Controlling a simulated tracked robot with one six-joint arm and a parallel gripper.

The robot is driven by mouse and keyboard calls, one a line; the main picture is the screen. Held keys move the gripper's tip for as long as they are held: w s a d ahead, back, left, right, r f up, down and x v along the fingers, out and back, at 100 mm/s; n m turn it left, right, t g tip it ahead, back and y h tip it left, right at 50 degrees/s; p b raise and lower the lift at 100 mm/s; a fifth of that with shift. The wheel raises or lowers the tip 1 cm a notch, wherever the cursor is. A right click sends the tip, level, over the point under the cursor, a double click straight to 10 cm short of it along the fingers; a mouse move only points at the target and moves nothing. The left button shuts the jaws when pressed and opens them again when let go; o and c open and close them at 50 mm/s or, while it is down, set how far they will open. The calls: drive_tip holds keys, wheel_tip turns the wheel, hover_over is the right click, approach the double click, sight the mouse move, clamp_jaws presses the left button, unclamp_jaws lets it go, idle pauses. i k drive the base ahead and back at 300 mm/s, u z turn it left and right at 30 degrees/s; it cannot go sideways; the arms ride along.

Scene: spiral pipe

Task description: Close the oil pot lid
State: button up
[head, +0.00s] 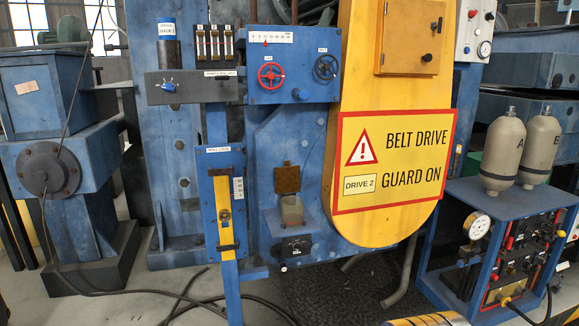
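The oil pot (291,211) appears to be the small, pale, translucent cup on a blue ledge low on the machine, left of the yellow belt guard. A brown, weathered plate (288,179), which looks like its lid, stands upright above the back of the pot, so the lid looks open. Small print or detail on the pot is too small to read. My gripper is not in view.
The yellow belt guard (385,100) juts close on the pot's right. A blue panel with a yellow strip (224,205) stands to its left. A black box with a knob (296,246) sits below. A cart (500,207) with two cylinders stands right. Cables cross the floor.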

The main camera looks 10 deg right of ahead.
sight(287, 177)
drive_tip(key=k, duration=0.7)
drive_tip(key=z, duration=0.25)
drive_tip(key=i, duration=2.05)
drive_tip(key=u, duration=0.5)
